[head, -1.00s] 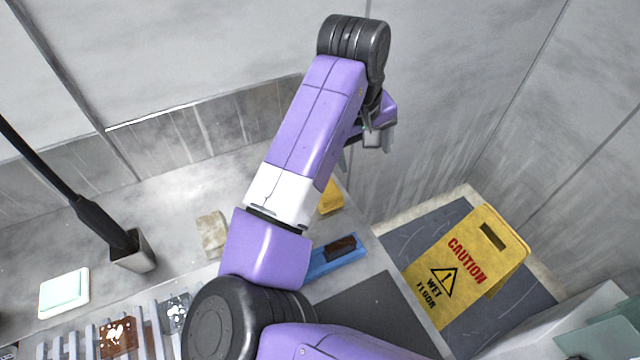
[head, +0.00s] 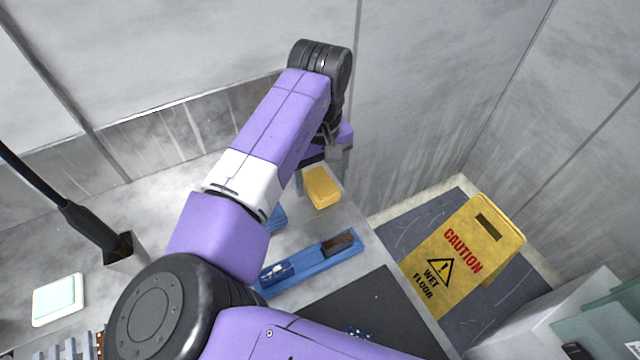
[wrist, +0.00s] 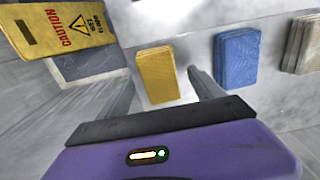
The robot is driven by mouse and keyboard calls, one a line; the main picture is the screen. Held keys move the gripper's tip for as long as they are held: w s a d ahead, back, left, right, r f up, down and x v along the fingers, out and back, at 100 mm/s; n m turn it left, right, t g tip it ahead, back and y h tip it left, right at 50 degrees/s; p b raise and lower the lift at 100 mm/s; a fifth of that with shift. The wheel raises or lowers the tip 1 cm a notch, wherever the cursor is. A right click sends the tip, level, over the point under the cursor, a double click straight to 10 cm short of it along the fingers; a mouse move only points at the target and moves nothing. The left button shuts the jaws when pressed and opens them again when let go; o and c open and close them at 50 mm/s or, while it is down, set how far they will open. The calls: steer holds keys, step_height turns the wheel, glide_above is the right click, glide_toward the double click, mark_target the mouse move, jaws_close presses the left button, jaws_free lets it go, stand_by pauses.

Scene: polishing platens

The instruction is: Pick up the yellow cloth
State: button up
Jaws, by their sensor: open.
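The yellow cloth (head: 321,188) is a folded rectangular pad lying flat on the grey counter near its right end. In the wrist view the yellow cloth (wrist: 157,76) lies ahead, roughly between the lines of my two fingers. My gripper (head: 322,184) is above and just behind the cloth in the head view, with its jaws apart. In the wrist view my gripper (wrist: 160,90) shows a finger on each side, with nothing held between them. I cannot tell its exact height above the cloth.
A folded blue cloth (wrist: 236,58) and a beige one (wrist: 302,45) lie in a row beside it. A blue tray (head: 335,252) with a brown block and a dark mat (head: 365,310) are in front. Walls enclose the back.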

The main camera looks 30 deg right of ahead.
mark_target(320, 182)
steer(key=shift+f, duration=0.2)
steer(key=c, duration=1.5)
steer(key=shift+o, duration=0.2)
steer(key=shift+r, duration=0.15)
step_height(320, 182, up, 20)
steer(key=shift+p, duration=0.3)
steer(key=o, duration=0.6)
steer(key=c, duration=0.4)
